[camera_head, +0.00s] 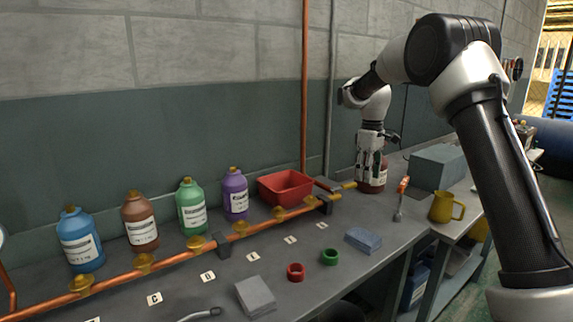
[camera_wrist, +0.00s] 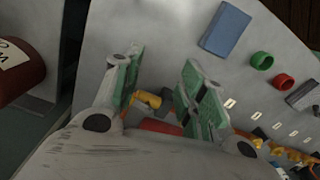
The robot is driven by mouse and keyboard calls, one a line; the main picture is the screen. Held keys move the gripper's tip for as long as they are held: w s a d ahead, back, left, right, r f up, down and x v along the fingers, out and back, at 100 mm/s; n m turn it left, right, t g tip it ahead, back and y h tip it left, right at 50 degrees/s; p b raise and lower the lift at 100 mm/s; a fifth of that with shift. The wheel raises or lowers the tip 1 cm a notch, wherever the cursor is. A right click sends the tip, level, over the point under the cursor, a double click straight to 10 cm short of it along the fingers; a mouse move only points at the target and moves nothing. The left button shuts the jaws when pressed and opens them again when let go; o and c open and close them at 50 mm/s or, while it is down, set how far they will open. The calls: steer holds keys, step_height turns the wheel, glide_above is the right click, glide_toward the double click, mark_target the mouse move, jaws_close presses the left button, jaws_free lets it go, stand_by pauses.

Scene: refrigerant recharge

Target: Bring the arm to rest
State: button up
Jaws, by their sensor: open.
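My arm reaches over the bench at the right of the head view. My gripper (camera_head: 370,168) points down near the back wall, and in the wrist view (camera_wrist: 160,85) its two green-padded fingers stand apart with nothing held between them. A dark red bottle (camera_head: 372,187) with a white label stands close by, partly hidden by the gripper in the head view. In the wrist view the bottle (camera_wrist: 20,75) is at the left edge, outside the fingers.
A copper pipe (camera_head: 165,261) with brass valves runs along the bench. Blue (camera_head: 80,240), brown (camera_head: 140,222), green (camera_head: 191,208) and purple (camera_head: 235,195) bottles stand behind it. A red bin (camera_head: 286,187), grey box (camera_head: 437,167) and yellow mug (camera_head: 446,207) are near my arm.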

steer(key=s+d+r+m+t, duration=0.1)
steer(key=s+d+r+m, duration=0.2)
steer(key=s, duration=1.1)
steer(key=s+d+r+m+t, duration=0.2)
steer(key=s+d+m, duration=0.1)
steer(key=s, duration=1.1)
steer(key=s+d+r+m+t, duration=0.2)
steer(key=s+d+r+m, duration=0.1)
steer(key=s, duration=1.1)
steer(key=shift+s+d+r, duration=0.25)
steer(key=shift+d+r, duration=0.05)
steer(key=shift+d, duration=0.15)
